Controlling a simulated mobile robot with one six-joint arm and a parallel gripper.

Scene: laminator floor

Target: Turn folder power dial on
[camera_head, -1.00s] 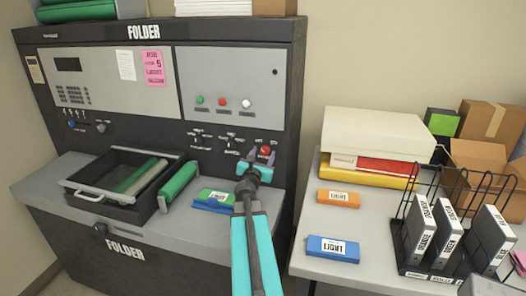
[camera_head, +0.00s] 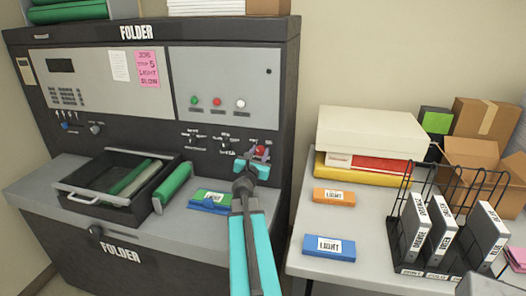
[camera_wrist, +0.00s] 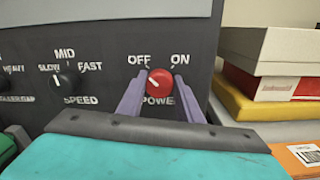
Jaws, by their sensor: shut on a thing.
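The folder power dial is a round red knob (camera_wrist: 160,82) on the dark panel, with OFF printed at its upper left, ON at its upper right and POWER below. Its white mark points up and left, toward OFF. In the head view the dial (camera_head: 261,151) is a small red spot at the right end of the folder's (camera_head: 136,32) lower control row. My gripper (camera_head: 258,160) is at the dial, with one purple finger on each side of it. It is shut on the dial. The fingers cover part of the POWER label.
A black SPEED knob (camera_wrist: 68,76) sits left of the dial. The table at right holds stacked boxes (camera_head: 368,132), LIGHT boxes (camera_head: 331,247) and a binder rack (camera_head: 430,268).

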